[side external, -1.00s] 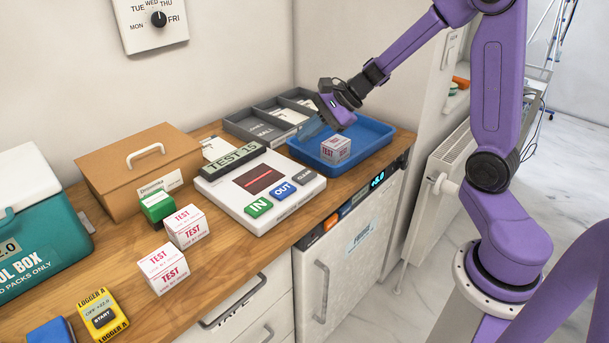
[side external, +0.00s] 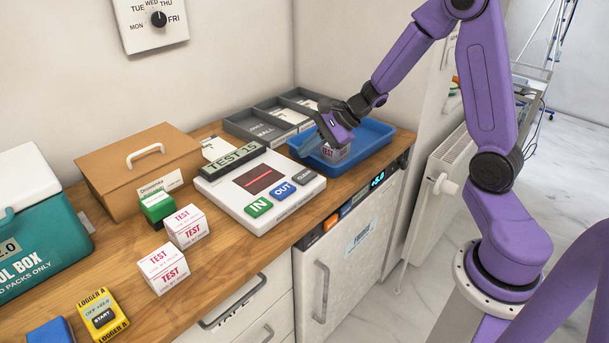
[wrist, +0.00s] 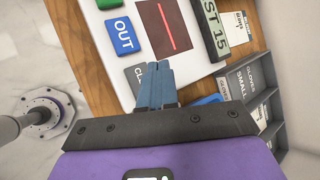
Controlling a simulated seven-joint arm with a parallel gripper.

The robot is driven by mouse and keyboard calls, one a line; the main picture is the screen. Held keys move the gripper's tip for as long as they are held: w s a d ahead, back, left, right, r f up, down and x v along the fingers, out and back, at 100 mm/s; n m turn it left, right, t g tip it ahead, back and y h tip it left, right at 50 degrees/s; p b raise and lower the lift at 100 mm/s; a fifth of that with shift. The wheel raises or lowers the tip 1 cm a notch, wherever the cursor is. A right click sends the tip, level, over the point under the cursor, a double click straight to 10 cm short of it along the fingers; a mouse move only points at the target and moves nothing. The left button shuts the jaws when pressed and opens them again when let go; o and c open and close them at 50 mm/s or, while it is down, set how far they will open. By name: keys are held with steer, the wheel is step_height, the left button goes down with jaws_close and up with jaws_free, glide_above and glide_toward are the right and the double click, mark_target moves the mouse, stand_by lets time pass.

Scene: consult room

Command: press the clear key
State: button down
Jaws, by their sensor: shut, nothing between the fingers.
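The dark grey clear key (side external: 303,177) is at the right end of the key row on the white counter unit (side external: 318,188), beside the blue OUT key (side external: 283,190) and green IN key (side external: 259,207). In the wrist view the clear key (wrist: 135,77) is partly covered by my fingers. My gripper (side external: 307,147) is shut and empty, with its blue-grey fingers pointing down. It is above the area between the unit and the blue tray, apart from the key. In the wrist view the fingertips (wrist: 154,65) show just beside the key. The sign reads TEST 15 (side external: 234,157).
A grey divided organiser (side external: 245,125) stands behind. Two TEST boxes (side external: 186,227), a brown case (side external: 125,165) and a yellow logger (side external: 102,314) are to the left.

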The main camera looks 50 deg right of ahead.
mark_target(309, 175)
steer(key=shift+f, duration=2)
steer(key=shift+f, duration=0.1)
stand_by(0.5)
steer(key=shift+f, duration=0.3)
steer(key=shift+f, duration=0.5)
stand_by(0.9)
steer(key=shift+r, duration=0.95)
steer(key=shift+r, duration=2.5)
